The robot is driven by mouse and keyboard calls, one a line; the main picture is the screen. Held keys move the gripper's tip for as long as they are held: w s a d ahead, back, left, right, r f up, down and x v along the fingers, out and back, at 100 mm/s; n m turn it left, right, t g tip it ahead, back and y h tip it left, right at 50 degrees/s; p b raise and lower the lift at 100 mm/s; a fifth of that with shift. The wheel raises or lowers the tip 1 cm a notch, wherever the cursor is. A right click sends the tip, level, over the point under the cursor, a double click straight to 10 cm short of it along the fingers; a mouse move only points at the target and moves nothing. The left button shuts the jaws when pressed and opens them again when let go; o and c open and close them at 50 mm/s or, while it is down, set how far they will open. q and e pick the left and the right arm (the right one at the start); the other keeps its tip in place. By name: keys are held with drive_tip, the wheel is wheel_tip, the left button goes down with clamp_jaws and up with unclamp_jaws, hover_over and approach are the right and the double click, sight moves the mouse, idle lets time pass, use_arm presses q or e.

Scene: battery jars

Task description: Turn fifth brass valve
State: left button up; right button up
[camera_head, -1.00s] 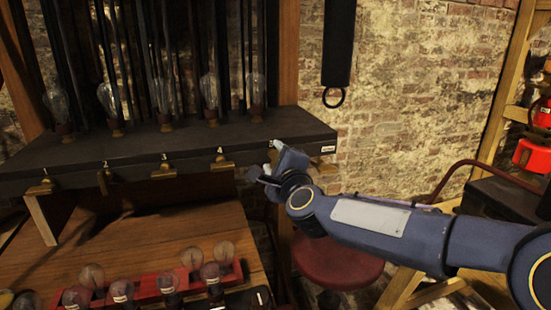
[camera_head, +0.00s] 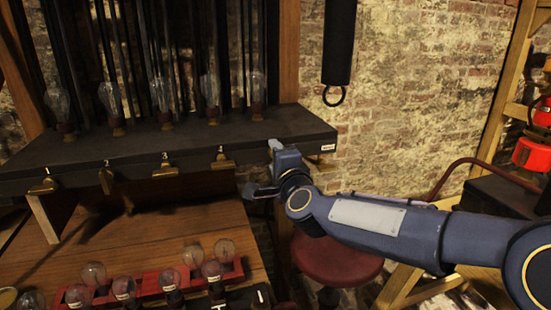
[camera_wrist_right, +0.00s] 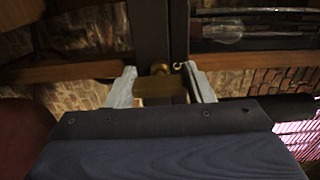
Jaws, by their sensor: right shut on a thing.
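Several brass valves line the front edge of the dark shelf (camera_head: 135,152) in the head view. The leftmost valve (camera_head: 43,186), the second (camera_head: 105,178), the third (camera_head: 164,170) and the fourth (camera_head: 221,160) show clear of my gripper. My right gripper (camera_head: 262,168) is at the shelf's right end, where it hides the fifth valve from the head camera. In the right wrist view, the fifth valve's brass handle (camera_wrist_right: 160,88) lies crosswise between the two pale fingers of my right gripper (camera_wrist_right: 163,86), which is shut on it. My left gripper is out of view.
Glass bulbs stand in a red rack (camera_head: 150,284) on the wooden bench below. More glass jars stand on the shelf behind the valves. A red stool (camera_head: 335,262) stands below my right arm. A black cylinder with a ring (camera_head: 338,50) hangs at the wall.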

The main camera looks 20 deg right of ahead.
drive_tip(key=shift+f, duration=0.1)
drive_tip(key=o, duration=1)
drive_tip(key=shift+c, duration=0.2)
drive_tip(key=s, duration=0.8)
drive_tip(key=shift+d, duration=0.15)
drive_tip(key=shift+w, duration=0.1)
